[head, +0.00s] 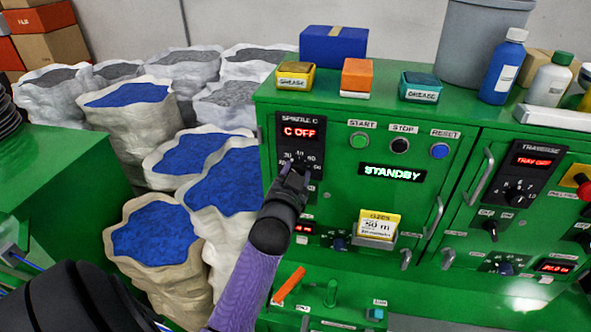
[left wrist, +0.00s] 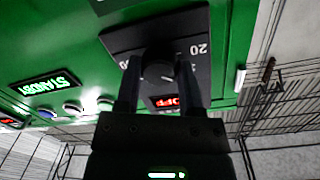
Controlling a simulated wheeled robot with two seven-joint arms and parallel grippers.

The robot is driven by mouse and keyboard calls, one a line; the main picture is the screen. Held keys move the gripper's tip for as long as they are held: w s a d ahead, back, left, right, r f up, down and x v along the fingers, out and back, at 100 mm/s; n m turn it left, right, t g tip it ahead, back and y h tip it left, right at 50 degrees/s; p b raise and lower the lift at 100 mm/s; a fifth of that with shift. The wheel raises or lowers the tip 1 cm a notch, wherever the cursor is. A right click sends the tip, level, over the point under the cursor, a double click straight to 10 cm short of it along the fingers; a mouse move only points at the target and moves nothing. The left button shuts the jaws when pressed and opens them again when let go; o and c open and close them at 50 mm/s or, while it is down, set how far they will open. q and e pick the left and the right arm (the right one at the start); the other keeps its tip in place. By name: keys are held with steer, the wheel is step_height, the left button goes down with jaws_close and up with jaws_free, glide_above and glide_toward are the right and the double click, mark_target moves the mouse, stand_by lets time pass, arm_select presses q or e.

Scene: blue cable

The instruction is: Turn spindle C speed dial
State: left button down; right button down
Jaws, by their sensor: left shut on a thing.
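The spindle C panel (head: 299,137) is a black plate on the green cabinet, with a red "C OFF" display above a dial with number marks. My left gripper (head: 296,170) reaches up to the dial and covers most of it in the head view. In the left wrist view the gripper's two fingers (left wrist: 158,85) are shut on the round dark dial (left wrist: 158,72), one on each side. The red display there is partly hidden behind the fingers. My right gripper is in neither view.
The green cabinet (head: 345,200) carries start, stop and reset buttons, a "STANDBY" display (head: 392,173) and a traverse panel (head: 521,172). Grease boxes and bottles (head: 503,66) stand on top. Sacks of blue granules (head: 155,228) stand close at the left.

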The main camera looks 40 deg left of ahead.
arm_select(q)
steer(key=shift+m, duration=0.6)
steer(key=shift+c, duration=1.1)
jaws_free()
steer(key=b+v, duration=0.1)
steer(key=v, duration=0.9)
steer(key=shift+f, duration=0.1)
